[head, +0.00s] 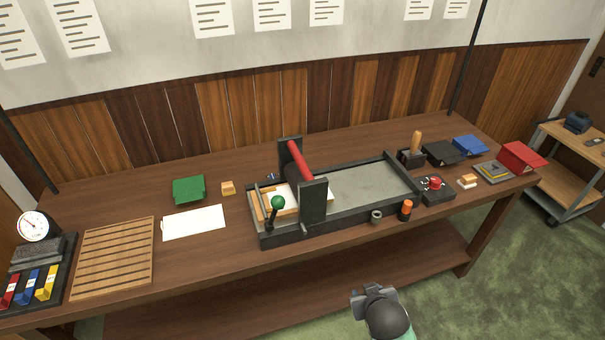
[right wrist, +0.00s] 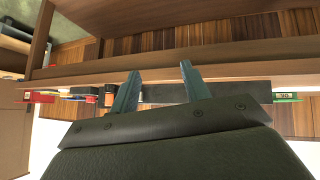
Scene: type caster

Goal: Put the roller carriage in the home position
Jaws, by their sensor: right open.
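The roller carriage (head: 313,203) has dark upright end plates and a red roller (head: 299,160) between them. It stands over the left part of a long dark press bed (head: 366,185), near a framed block with white paper (head: 284,196). A green ball knob (head: 278,202) sits on a lever at the bed's front left. My right gripper (head: 374,292) is low in front of the table, well apart from the carriage. Its two fingers (right wrist: 159,70) are spread and empty in the right wrist view. My left gripper is not in view.
A slatted wooden rack (head: 113,257), white sheets (head: 194,222) and a green box (head: 188,189) lie left of the press. A red-button box (head: 433,190) and an orange-capped container (head: 405,210) stand near its right front. The table's front edge lies between my right gripper and the press.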

